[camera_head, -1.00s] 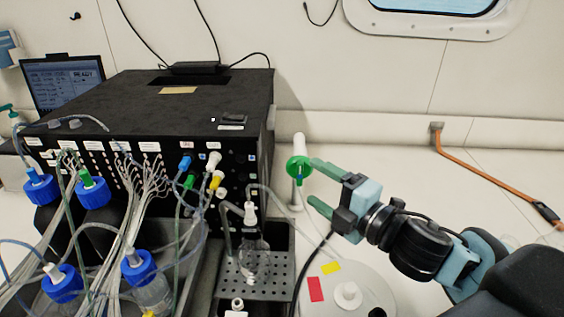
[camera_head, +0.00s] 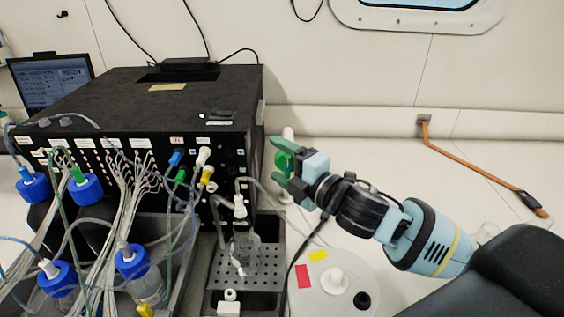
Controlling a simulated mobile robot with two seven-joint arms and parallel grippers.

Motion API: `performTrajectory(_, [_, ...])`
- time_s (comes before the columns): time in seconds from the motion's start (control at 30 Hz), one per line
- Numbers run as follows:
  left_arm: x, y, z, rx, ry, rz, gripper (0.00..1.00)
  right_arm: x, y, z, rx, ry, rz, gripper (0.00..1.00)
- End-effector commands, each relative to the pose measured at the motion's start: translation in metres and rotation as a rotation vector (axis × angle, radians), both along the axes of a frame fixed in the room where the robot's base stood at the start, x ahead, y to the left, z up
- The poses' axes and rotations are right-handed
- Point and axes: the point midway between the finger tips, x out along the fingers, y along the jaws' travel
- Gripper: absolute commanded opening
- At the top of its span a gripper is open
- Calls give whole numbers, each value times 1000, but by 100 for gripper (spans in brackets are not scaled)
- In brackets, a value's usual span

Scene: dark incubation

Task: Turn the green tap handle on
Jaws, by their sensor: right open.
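The green tap handle (camera_head: 283,161) is a round green knob on a white upright pipe (camera_head: 288,133), just right of the black box. My right gripper (camera_head: 274,160) reaches in from the right with its green fingers apart. One finger is above the handle and the other below it, so the handle shows between them. I cannot tell whether either finger touches it. The fingers and the gripper body hide part of the handle and pipe. My left gripper is not in view.
The black box (camera_head: 150,105) with tubes and coloured connectors stands on the left. Blue-capped bottles (camera_head: 130,258) crowd in front of it. A perforated tray (camera_head: 222,268) holds a glass vessel (camera_head: 243,250). A round white lid (camera_head: 350,265) lies below the gripper.

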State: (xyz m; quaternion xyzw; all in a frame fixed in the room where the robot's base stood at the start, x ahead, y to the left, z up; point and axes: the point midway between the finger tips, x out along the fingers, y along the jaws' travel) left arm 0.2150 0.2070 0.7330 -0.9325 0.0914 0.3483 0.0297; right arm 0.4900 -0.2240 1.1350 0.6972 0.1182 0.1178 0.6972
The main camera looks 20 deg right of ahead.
Motion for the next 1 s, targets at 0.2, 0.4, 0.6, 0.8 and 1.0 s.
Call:
performTrajectory(0.2, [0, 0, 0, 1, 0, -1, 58, 2, 1, 0, 0, 0, 0, 73])
performTrajectory(0.4, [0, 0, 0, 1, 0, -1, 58, 2, 1, 0, 0, 0, 0, 58])
performTrajectory(0.6, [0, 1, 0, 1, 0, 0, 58, 2, 1, 0, 0, 0, 0, 32])
performTrajectory(0.8, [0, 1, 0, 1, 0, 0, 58, 2, 1, 0, -6, 2, 1, 28])
performTrajectory(1.0, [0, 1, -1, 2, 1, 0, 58, 2, 0, 1, -59, 25, 1, 28])
